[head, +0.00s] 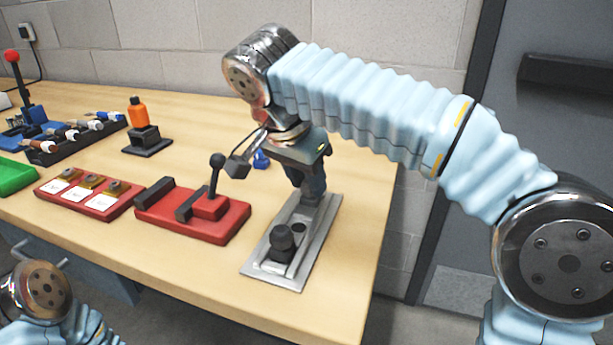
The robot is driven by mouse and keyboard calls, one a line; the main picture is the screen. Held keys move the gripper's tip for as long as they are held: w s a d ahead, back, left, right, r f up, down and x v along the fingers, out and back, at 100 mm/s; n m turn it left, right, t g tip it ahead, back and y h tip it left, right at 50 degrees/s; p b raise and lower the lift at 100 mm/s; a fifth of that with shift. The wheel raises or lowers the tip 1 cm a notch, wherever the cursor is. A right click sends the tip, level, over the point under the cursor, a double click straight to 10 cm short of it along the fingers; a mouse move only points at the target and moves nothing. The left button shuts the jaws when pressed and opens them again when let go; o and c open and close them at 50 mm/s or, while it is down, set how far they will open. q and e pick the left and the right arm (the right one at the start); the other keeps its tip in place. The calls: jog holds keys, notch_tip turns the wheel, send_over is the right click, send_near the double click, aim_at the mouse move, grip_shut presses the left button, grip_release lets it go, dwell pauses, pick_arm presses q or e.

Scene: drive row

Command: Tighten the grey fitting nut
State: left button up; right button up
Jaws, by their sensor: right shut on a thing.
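My right gripper (309,186) points down at the far end of a grey metal plate (262,272) near the table's right side. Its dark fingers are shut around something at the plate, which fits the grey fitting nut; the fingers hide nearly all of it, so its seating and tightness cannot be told. A dark round knob (283,238) on a block stands at the plate's near end, apart from the gripper. Part of my left arm shows at the lower left, but its gripper is out of view.
Left of the plate is a red base (222,229) with an upright black-knobbed lever (215,175). Further left are a red tray (72,207) with labelled pieces, an orange bottle (138,112) on a black stand and a green tray (14,178). The table's front right is bare.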

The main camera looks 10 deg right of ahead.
jog(key=o, duration=1.1)
jog(key=shift+c, duration=0.2)
jog(key=v, duration=0.7)
jog(key=shift+r, duration=0.2)
jog(key=shift+s+a, duration=0.1)
